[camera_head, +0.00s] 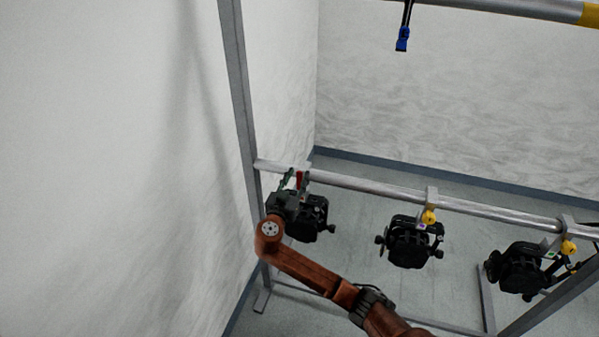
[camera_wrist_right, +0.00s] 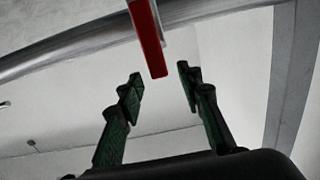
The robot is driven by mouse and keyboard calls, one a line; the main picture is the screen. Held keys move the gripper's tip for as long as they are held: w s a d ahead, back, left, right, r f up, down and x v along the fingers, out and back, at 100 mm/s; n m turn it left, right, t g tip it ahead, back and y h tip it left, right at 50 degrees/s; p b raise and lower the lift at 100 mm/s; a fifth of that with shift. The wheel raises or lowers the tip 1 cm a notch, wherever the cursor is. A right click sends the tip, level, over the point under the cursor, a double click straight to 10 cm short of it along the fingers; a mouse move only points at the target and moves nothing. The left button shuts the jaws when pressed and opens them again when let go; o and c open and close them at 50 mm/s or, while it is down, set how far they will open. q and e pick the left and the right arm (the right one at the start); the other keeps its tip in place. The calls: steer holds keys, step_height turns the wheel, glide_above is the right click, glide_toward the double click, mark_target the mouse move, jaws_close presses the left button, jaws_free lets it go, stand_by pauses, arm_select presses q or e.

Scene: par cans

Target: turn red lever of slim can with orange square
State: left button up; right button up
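A black slim can (camera_head: 308,222) hangs from the grey metal bar at the left end of the row. Its red lever (camera_head: 299,178) shows at the bar, just beside my right gripper (camera_head: 294,180). In the right wrist view, the red lever (camera_wrist_right: 147,38) hangs down from the top, above the gap between the green fingers. My right gripper (camera_wrist_right: 159,85) is open with nothing between its fingertips, and the lever's lower end is close to them. The orange square cannot be seen; my arm covers part of the can. My left gripper is not in view.
Two more black cans, a middle one (camera_head: 410,242) and a right one (camera_head: 518,268), hang from the bar (camera_head: 375,188) with yellow knobs. A grey upright post (camera_head: 238,90) stands left of my gripper, near the wall. A blue clip (camera_head: 402,40) hangs above.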

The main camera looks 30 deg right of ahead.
mark_target(305, 165)
steer(key=shift+x, duration=1.35)
steer(key=shift+c, duration=0.3)
jaws_close()
steer(key=shift+f, duration=0.1)
